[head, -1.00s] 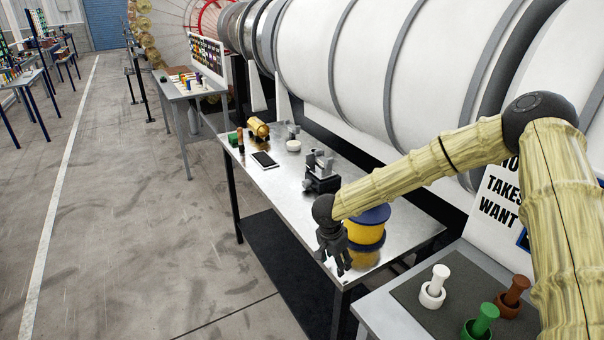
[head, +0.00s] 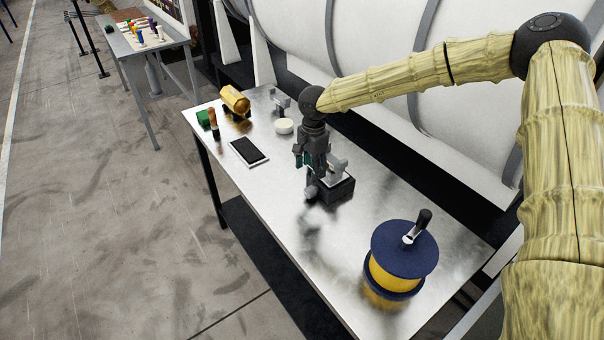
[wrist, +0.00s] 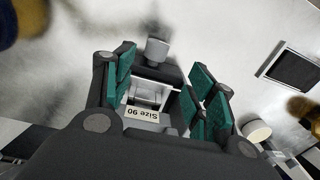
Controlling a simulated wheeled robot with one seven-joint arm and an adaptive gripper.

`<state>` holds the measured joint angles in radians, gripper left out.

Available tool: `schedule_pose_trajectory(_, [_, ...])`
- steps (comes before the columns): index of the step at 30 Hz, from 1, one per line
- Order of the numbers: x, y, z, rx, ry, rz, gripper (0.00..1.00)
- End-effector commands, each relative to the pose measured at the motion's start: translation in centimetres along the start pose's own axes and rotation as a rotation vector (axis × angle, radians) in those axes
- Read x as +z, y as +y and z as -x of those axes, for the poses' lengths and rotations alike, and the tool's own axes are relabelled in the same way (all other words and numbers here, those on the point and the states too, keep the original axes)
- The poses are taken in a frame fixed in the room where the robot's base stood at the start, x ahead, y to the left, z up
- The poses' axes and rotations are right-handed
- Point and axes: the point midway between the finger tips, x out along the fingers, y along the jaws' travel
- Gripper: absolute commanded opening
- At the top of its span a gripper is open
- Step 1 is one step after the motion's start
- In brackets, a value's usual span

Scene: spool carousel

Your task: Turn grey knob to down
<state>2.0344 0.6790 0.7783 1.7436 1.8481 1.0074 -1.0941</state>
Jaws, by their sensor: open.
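The grey knob (wrist: 157,50) shows in the wrist view as a short grey cylinder on the far side of a small device, just beyond the fingertips. The device (head: 342,190) has a black base and grey metal upper parts, and stands on the metal table. In the head view the knob (head: 311,192) seems to be the grey piece at the device's left front. My gripper (head: 312,168) points down above the device, open and empty, teal pads spread either side of it. The gripper partly hides the device.
A blue and yellow spool with a handle (head: 404,250) stands at the table's near end. A dark-screened tablet (head: 248,151), a white round piece (head: 284,126), a gold cylinder (head: 235,98) and a green block (head: 203,117) lie farther back. A large white drum (head: 465,100) rises behind.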

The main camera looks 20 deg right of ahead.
Motion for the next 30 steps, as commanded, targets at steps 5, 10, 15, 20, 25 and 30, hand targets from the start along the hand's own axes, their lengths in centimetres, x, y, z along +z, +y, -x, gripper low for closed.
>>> schedule_pose_trajectory(5, [0.5,0.9,0.2,-0.009,-0.001,0.001,0.56])
schedule_pose_trajectory(10, [0.9,1.5,-1.5,-0.014,0.000,0.004,0.56])
schedule_pose_trajectory(15, [0.5,0.8,-4.6,-0.006,-0.002,0.002,0.56])
schedule_pose_trajectory(20, [0.0,-0.3,-7.6,0.004,-0.004,0.001,0.56])
schedule_pose_trajectory(25, [-0.2,-0.6,-9.8,0.007,-0.005,-0.001,0.56])
schedule_pose_trajectory(30, [-0.1,-0.2,-10.4,0.002,-0.004,-0.002,0.56])
